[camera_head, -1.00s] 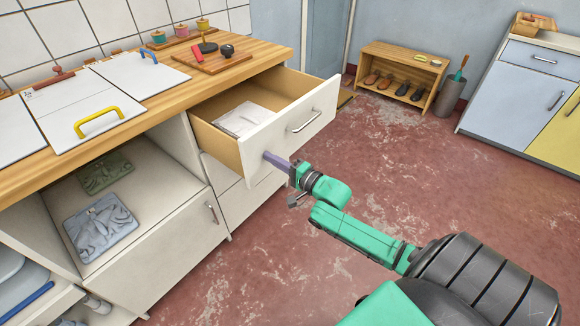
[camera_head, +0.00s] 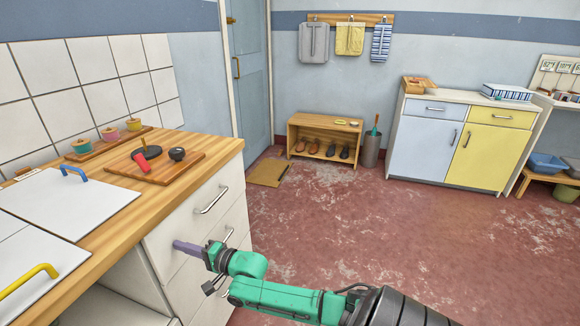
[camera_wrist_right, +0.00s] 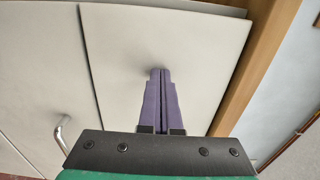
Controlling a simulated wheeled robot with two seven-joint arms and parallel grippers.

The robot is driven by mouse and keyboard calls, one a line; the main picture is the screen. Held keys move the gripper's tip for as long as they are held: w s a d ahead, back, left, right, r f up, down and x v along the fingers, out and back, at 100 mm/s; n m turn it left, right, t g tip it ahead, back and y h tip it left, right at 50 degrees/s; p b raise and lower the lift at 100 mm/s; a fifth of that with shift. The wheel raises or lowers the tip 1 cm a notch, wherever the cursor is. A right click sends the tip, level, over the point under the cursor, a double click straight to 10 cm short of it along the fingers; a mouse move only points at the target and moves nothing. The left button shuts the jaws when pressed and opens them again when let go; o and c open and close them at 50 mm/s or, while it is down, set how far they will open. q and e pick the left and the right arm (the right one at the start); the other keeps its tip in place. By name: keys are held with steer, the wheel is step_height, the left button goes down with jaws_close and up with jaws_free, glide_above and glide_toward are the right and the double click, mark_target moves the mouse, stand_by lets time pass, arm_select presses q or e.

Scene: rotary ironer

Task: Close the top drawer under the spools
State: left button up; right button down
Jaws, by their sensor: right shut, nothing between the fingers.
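The white top drawer (camera_head: 203,208) is under the wooden counter, below the spools. Its front looks flush, or nearly so, with the cabinet face, and no drawer interior shows. Its metal handle (camera_head: 212,200) faces the room. Three spools, green (camera_head: 82,146), pink (camera_head: 110,133) and yellow (camera_head: 133,124), stand on a wooden strip at the back of the counter. In the right wrist view the fingertips (camera_wrist_right: 160,72) touch or nearly touch the white panel. My left gripper is not in view.
A lower drawer handle (camera_head: 229,235) sits just below. A board (camera_head: 150,178) on the counter holds a dark disc, a red item and a black knob. A brown mat (camera_head: 268,172) and a shoe rack (camera_head: 325,139) are at the back. The red floor to the right is clear.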

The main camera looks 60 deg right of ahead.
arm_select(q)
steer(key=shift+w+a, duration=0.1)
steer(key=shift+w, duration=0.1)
arm_select(e)
steer(key=shift+w+a+r, duration=0.1)
steer(key=shift+w+r, duration=0.2)
steer(key=shift+w, duration=0.1)
